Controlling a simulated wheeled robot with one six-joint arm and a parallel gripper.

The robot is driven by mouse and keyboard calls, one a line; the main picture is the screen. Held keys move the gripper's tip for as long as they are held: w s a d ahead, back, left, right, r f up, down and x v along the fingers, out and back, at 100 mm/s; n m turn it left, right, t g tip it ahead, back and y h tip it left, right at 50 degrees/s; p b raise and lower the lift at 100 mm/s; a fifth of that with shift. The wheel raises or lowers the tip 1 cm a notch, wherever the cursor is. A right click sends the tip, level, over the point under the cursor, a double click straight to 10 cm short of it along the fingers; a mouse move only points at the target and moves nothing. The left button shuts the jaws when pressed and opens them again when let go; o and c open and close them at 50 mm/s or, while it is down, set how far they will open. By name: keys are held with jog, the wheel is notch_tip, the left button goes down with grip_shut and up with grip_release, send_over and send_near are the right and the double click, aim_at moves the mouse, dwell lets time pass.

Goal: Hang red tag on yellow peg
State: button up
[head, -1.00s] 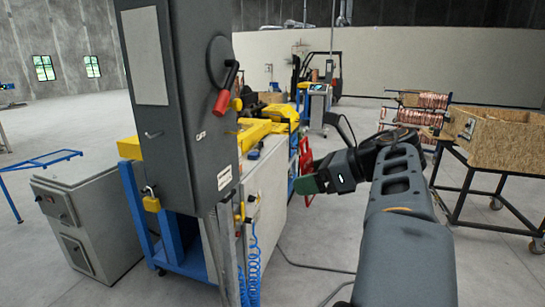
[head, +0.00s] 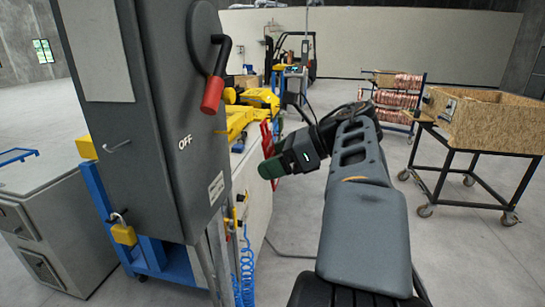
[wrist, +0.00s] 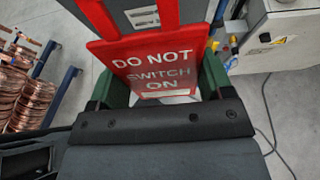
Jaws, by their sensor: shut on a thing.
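The red tag (wrist: 132,78) fills the middle of the wrist view, with white lettering "DO NOT SWITCH ON". My gripper (wrist: 163,82) is shut on it, with a green jaw at each side. In the head view the tag (head: 266,142) shows as a narrow red strip behind the green fingertips of my gripper (head: 272,168). A small yellow piece (head: 219,132), possibly the yellow peg, shows at the right side of the grey switch cabinet (head: 165,150). The tag is apart from it, to its right in the picture.
Yellow machinery (head: 250,105) stands behind. A wooden crate (head: 490,120) on a wheeled stand is at right. Open floor lies between.

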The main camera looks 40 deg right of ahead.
jog(key=shift+w+a+f+p, duration=0.2)
jog(key=shift+w+a+p, duration=0.15)
jog(key=shift+w+a, duration=1)
jog(key=shift+w+a+f+p, duration=0.15)
jog(key=shift+w+a+p, duration=0.2)
jog(key=shift+w+a, duration=0.9)
jog(key=shift+w+a+f+b, duration=0.2)
jog(key=shift+w+f+b, duration=0.35)
jog(key=shift+b, duration=0.2)
jog(key=o, duration=1)
jog(key=shift+r, duration=0.1)
jog(key=b+v, duration=0.1)
jog(key=v, duration=1.2)
jog(key=shift+s+d+r+b, duration=0.1)
jog(key=shift+s+d+b, duration=0.15)
jog(key=shift+b, duration=0.1)
